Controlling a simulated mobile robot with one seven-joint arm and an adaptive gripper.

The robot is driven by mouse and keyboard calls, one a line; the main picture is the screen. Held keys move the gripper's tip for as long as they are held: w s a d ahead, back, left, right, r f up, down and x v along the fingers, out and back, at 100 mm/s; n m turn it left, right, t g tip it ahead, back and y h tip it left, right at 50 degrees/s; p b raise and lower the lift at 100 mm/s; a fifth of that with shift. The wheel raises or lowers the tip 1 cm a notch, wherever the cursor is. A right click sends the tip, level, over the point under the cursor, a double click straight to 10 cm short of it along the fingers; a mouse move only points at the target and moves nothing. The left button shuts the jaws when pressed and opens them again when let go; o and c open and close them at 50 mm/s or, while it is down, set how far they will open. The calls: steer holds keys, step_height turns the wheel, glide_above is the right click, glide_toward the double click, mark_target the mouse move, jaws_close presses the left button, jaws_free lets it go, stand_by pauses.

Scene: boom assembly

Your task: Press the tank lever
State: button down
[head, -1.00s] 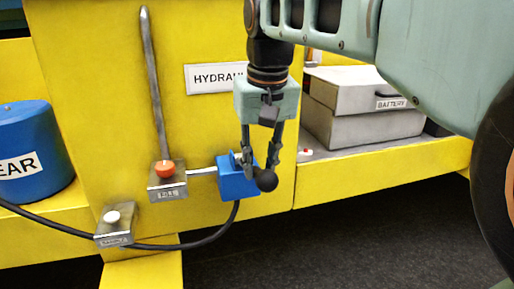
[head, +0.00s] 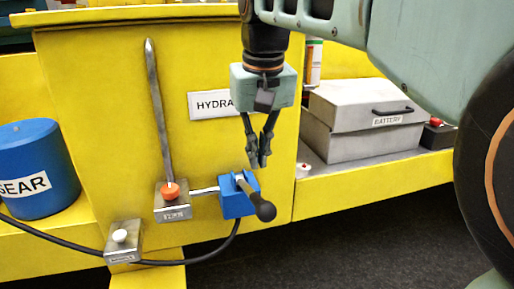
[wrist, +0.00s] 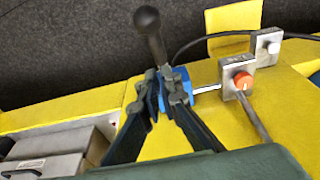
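The lever sticks out of a blue valve box (head: 230,206) on the yellow frame. It has a grey shaft (head: 247,191) and a black knob (head: 265,211), and it points toward the camera, down and right. My gripper (head: 259,165) hangs just above the box and the lever, fingers down. Its fingertips are together with nothing seen between them. In the wrist view, the knob (wrist: 147,19) and shaft show beyond the fingertips (wrist: 167,92), which partly hide the blue box. Contact with the lever cannot be told.
A grey upright rod (head: 158,115) stands behind. A blue gear drum (head: 38,170) is far left, a battery box (head: 365,118) right.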

step_height(320, 180, up, 6)
steer(key=a+p, duration=0.1)
steer(key=shift+s+a+h, duration=0.2)
steer(key=shift+s+h, duration=0.05)
steer(key=shift+h, duration=0.05)
glide_above(258, 198)
steer(key=f, duration=1.2)
steer(key=shift+s+a, duration=0.15)
steer(key=shift+a, duration=0.1)
steer(key=shift+s+d+f, duration=0.2)
steer(key=shift+f, duration=0.6)
